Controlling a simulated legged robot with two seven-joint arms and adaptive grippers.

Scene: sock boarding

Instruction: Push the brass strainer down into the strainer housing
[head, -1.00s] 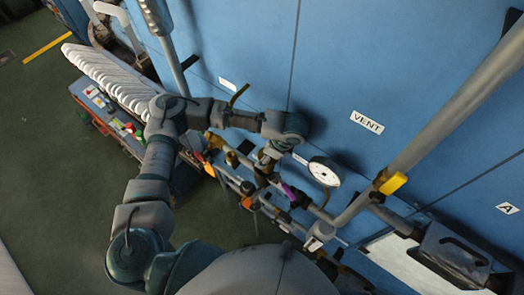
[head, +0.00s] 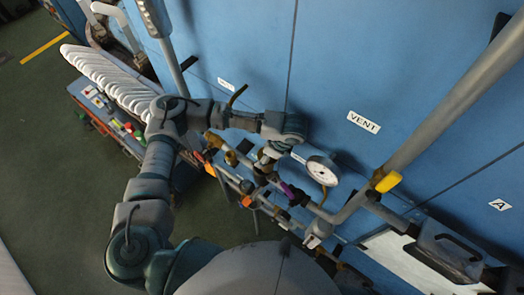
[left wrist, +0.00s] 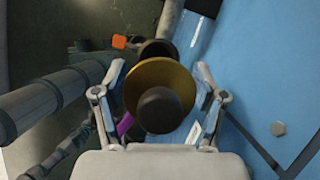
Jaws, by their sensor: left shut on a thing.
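The brass strainer (left wrist: 178,76) shows in the left wrist view as a round brass disc with a dark round knob (left wrist: 160,110) on the near side. My left gripper (left wrist: 160,85) has one finger on each side of it and is shut on it. Behind the disc is a dark round end (left wrist: 157,48) on a grey pipe, perhaps the strainer housing; the disc overlaps it, so I cannot tell how deep the strainer sits. In the head view my left gripper (head: 272,152) is over the pipework, and its wrist hides most of the strainer. My right gripper is not in view.
A white-faced gauge (head: 321,170) and a purple-marked pipe part (head: 287,190) are close by. A blue panel with a VENT label (head: 363,122) stands behind. White sock forms (head: 110,80) stand at upper left.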

